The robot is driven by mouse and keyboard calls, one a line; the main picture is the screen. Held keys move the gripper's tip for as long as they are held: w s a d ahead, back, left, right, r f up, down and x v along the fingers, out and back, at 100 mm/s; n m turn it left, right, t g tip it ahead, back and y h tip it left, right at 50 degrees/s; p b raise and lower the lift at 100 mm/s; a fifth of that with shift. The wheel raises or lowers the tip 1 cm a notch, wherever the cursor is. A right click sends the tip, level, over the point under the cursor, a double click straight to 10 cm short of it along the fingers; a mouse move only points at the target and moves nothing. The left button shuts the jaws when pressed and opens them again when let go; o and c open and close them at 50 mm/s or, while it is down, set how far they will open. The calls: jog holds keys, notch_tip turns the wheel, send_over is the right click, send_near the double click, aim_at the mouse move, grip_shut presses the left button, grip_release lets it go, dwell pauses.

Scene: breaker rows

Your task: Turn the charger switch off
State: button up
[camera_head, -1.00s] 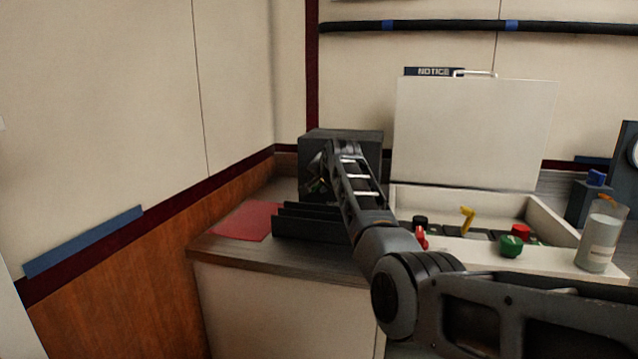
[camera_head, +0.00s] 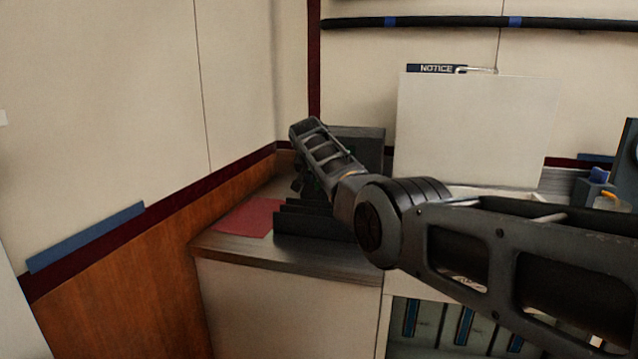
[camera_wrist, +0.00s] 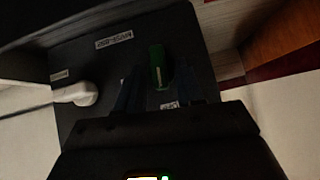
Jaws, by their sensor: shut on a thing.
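The charger is a dark box (camera_head: 368,143) at the back of the counter, partly hidden by my arm in the head view. In the wrist view its dark face (camera_wrist: 95,75) carries small white labels, too blurred to read. A green switch handle (camera_wrist: 157,66) with a pale line stands out from this face. My gripper (camera_wrist: 157,88) is at the face, its dark fingers on both sides of the green handle and shut on it. The fingertips are dim and partly hidden. In the head view my gripper is hidden behind the wrist.
A white plug-like piece (camera_wrist: 78,94) sits beside the handle on the face. A black slotted rack (camera_head: 305,222) and red mat (camera_head: 247,217) lie in front of the box. A white board (camera_head: 477,130) stands to the right. My arm covers most of the tray below it.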

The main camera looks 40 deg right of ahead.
jog(key=shift+f+g+h+b, duration=0.1)
jog(key=shift+g+h+b, duration=0.3)
jog(key=shift+b, duration=0.4)
jog(key=o, duration=0.7)
jog(key=shift+w, duration=0.1)
jog(key=shift+c, duration=0.2)
jog(key=shift+a, duration=0.1)
jog(key=p+v, duration=0.1)
jog(key=v, duration=0.6)
jog(key=shift+s+a+r, duration=0.15)
jog(key=shift+s+r, duration=0.05)
jog(key=shift+r, duration=0.1)
